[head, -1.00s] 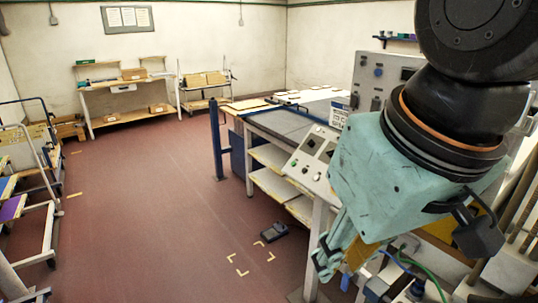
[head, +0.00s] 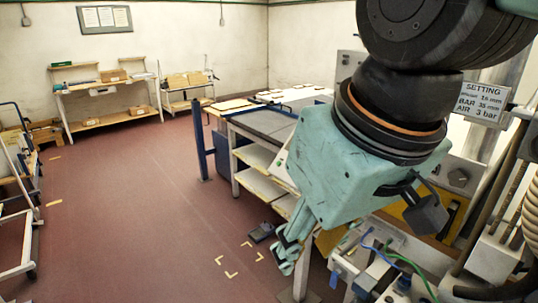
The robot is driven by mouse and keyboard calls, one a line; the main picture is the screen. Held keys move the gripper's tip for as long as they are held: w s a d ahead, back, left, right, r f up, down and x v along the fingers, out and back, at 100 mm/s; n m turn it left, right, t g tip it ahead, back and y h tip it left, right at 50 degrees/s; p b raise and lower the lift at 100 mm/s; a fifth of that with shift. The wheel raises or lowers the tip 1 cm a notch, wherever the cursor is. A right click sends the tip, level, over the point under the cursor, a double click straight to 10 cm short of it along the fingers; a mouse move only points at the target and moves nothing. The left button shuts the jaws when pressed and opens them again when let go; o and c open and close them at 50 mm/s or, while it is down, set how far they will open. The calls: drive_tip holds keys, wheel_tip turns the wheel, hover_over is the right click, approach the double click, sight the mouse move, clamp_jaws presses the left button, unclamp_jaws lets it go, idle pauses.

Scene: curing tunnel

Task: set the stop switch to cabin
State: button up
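My gripper (head: 287,254) hangs at the lower left end of my teal wrist, in front of the work table. Its fingers are small and seen from the side, so I cannot tell whether they are open or shut. I see nothing held in it. I cannot pick out a stop switch with a readable "cabin" mark. A grey panel with a dark round knob (head: 458,178) shows to the right of my wrist, apart from my gripper.
The work table (head: 262,125) with shelves stands behind my gripper. A blue post (head: 199,140) is at its left end. A foot pedal (head: 261,232) lies on the floor. Green and blue cables and fittings (head: 385,262) are at the lower right.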

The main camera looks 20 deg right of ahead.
drive_tip(key=w+d+r+n+t+p, duration=0.1)
drive_tip(key=w+r+p, duration=0.15)
drive_tip(key=w, duration=0.75)
drive_tip(key=w+d+r+n+t+p, duration=0.1)
drive_tip(key=w+r+p, duration=0.15)
drive_tip(key=w, duration=0.75)
drive_tip(key=w+r+n+t+p, duration=0.1)
drive_tip(key=w+r+p, duration=0.15)
drive_tip(key=w, duration=0.75)
drive_tip(key=w+d+f+p, duration=0.2)
drive_tip(key=w+d+p, duration=0.3)
drive_tip(key=w, duration=0.4)
drive_tip(key=w+d+f+n+h+p, duration=0.1)
drive_tip(key=w+d+f+h+p, duration=0.15)
drive_tip(key=w+d, duration=0.45)
drive_tip(key=w+d+f+n+h+p, duration=0.1)
drive_tip(key=w+d+f+p, duration=0.15)
drive_tip(key=d, duration=0.85)
drive_tip(key=s+d+f+g+h+p, duration=0.1)
drive_tip(key=d+f+h+p, duration=0.1)
drive_tip(key=d+f, duration=0.3)
drive_tip(key=s+d+f+g+h+p, duration=0.1)
drive_tip(key=d+f, duration=0.4)
drive_tip(key=d, duration=0.5)
drive_tip(key=shift+s+d+n+g+h+p, duration=0.25)
drive_tip(key=shift+n+g+h+p, duration=0.1)
drive_tip(key=shift+g+h, duration=0.15)
drive_tip(key=shift+d+f, duration=0.1)
drive_tip(key=shift+f, duration=0.05)
